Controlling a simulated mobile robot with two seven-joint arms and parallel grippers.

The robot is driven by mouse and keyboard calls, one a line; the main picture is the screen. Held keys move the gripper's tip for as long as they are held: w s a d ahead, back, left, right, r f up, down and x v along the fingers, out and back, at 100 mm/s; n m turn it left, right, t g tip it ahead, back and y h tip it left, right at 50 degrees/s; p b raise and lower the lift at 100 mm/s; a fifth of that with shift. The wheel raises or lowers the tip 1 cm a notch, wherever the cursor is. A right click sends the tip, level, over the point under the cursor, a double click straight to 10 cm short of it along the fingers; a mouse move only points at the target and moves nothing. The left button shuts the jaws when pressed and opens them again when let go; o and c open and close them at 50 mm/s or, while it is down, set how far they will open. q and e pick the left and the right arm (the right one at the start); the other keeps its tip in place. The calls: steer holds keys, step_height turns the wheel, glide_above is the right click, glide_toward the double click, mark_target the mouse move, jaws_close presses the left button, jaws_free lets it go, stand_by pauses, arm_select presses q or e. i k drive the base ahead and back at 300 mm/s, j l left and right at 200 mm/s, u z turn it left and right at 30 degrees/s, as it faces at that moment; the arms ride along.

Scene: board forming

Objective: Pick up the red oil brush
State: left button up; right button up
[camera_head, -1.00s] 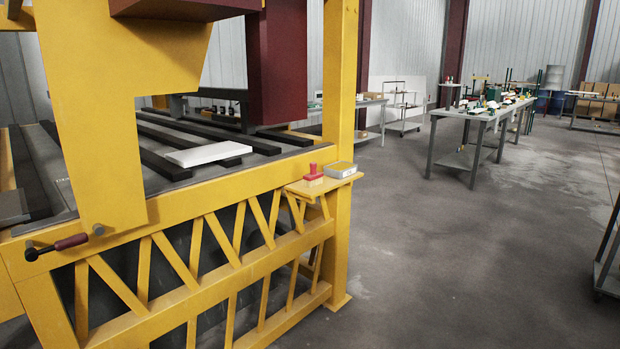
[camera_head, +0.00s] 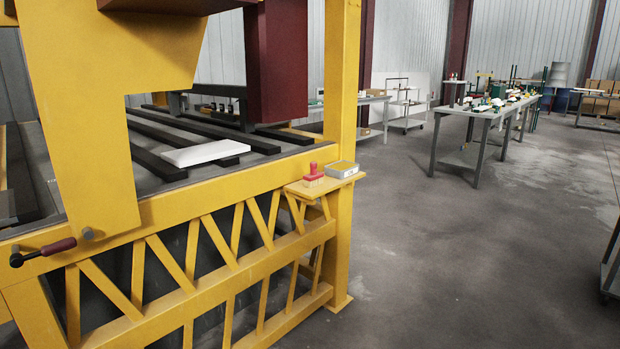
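The red oil brush (camera_head: 313,177) stands upright on a small yellow shelf (camera_head: 299,190) at the right corner of the yellow press frame. It has a red block base and a red knob handle. A grey and yellow box (camera_head: 342,169) sits just right of it on the same shelf. Neither of my grippers shows in the head view.
The yellow press frame (camera_head: 190,205) fills the left side, with a dark red-handled lever (camera_head: 58,247) on its front. A white board (camera_head: 205,153) lies on its dark bars. Open concrete floor (camera_head: 450,260) lies to the right. Cluttered work tables (camera_head: 485,115) stand farther back.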

mark_target(312, 180)
steer(key=i+l+u, duration=0.35)
steer(key=i+l, duration=0.5)
steer(key=i, duration=0.25)
steer(key=i+l+u, duration=0.35)
steer(key=i+l, duration=0.6)
steer(key=l, duration=0.1)
